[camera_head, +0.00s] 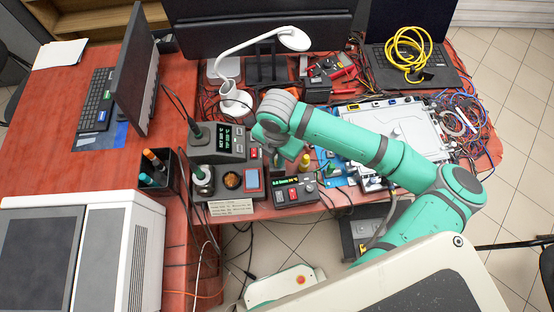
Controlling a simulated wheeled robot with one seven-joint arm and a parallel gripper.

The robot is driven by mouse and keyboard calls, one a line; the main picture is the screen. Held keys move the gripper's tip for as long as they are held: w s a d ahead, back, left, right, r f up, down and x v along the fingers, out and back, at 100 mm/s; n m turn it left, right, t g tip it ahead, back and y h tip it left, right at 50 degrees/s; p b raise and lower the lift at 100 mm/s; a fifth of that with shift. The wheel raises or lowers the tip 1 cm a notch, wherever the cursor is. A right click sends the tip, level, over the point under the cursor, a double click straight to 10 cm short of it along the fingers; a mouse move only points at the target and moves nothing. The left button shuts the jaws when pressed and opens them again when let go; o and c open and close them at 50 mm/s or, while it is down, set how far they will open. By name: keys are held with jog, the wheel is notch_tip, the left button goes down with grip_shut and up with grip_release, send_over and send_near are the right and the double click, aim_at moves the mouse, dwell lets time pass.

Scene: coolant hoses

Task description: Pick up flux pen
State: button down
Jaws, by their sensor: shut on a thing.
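My green and grey arm reaches in from the right over the electronics bench. My gripper (274,158) points down above the soldering equipment near the middle of the picture. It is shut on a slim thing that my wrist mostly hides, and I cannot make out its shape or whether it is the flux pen. A dark holder (158,182) on the left holds several pen-like items with orange, green and teal tops. I cannot tell whether one of them is the flux pen. A small yellow-topped item (305,161) stands just right of my gripper.
A soldering station (215,143) and a red-buttoned control box (295,194) are close under my gripper. A white lamp (235,98), a monitor (139,70), a laptop (435,75) and tangled cables crowd the bench. The red desktop at left (40,150) has clear room.

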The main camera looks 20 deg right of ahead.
notch_tip(320, 180, up, 10)
jog(key=shift+r, duration=0.1)
dwell(0.4)
